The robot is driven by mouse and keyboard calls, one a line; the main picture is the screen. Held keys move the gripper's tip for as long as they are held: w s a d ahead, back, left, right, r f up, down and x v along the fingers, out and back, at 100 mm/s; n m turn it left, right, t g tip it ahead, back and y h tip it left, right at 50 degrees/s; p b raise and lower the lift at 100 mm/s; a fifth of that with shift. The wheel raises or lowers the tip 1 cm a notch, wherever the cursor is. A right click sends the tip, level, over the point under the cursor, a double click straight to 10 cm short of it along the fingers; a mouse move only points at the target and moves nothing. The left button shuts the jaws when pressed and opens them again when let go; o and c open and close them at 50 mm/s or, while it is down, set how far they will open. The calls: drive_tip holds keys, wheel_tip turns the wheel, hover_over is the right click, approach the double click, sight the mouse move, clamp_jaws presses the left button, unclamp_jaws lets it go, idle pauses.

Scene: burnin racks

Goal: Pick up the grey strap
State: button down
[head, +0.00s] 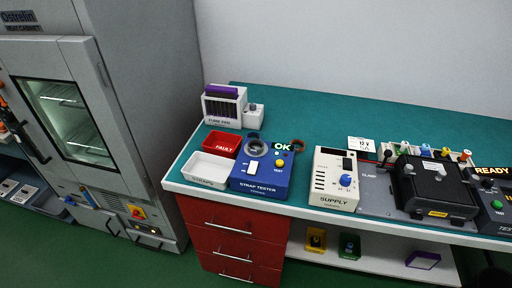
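A grey ring-shaped item (257,148), which may be the grey strap, lies at the back left of the blue strap tester (262,187). I cannot tell whether it rests on the tester or is part of it. A dark blue rounded shape shows just behind it. A small dark reddish ring (299,145) is at the tester's back right. The white straps tray (207,183) left of the tester looks empty. My gripper is not in view.
The red fault tray (221,144) sits behind the straps tray. A white rack (224,104) stands farther back. The cream supply box (334,178) and a black clamp unit (434,187) stand to the right. The green bench top (310,115) is clear behind. A grey heat cabinet (120,70) borders the left.

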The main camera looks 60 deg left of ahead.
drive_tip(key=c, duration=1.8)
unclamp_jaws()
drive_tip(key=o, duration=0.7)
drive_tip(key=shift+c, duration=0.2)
